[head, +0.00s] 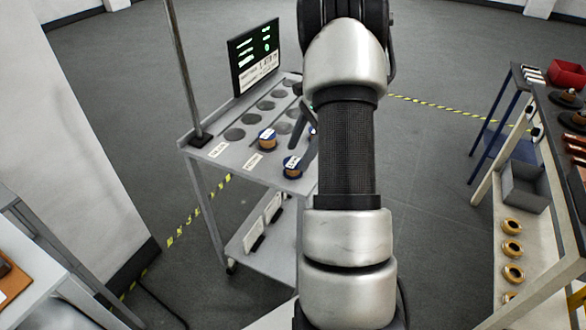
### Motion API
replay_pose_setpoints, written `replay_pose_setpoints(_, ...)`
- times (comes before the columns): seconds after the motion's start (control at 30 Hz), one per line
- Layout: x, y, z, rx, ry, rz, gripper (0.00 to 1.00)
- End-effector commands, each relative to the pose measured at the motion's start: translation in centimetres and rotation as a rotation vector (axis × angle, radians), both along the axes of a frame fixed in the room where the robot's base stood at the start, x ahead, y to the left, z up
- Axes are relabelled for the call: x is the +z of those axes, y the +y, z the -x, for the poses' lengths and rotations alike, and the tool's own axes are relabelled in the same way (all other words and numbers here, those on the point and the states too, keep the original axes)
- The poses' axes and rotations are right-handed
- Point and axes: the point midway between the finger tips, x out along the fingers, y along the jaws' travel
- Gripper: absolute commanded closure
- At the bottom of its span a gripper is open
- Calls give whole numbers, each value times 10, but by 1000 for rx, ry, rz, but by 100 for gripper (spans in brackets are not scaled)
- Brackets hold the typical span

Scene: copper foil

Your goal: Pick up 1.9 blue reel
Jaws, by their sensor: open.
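Two copper-coloured reels with blue tops and white labels stand on the grey cart: one blue reel (267,139) on the left and a nearer blue reel (292,167) to its right. Part of another blue-topped item (312,131) shows beside my arm, mostly hidden. The label figures are too small to read, so I cannot tell which is 1.9. My gripper (299,149) is over the cart, largely hidden behind my arm. Its dark fingers show close to the nearer reel. It is open, and I cannot tell whether it touches that reel.
The cart top (222,158) has several round recesses, a dark screen (254,56) at the back and a pole (184,65) at its left corner. A bench (548,110) with reels and a red bin (567,74) stands right. Open floor lies between.

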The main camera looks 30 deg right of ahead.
Motion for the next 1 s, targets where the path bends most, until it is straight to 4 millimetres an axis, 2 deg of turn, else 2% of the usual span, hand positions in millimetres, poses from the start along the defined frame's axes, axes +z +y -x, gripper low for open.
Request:
replay_pose_setpoints(0.2,-31,17,-2,2,3,-2,33)
replay_pose_setpoints(0.3,-39,20,-4,2,2,-2,33)
replay_pose_setpoints(0.57,-41,21,-4,1,1,0,33)
replay_pose_setpoints(0.67,-41,21,-4,1,1,0,47)
replay_pose_setpoints(0.83,-41,21,-4,1,1,0,76)
replay_pose_setpoints(0.87,-41,21,-4,1,1,0,78)
replay_pose_setpoints(1.0,-41,21,-4,1,1,0,78)
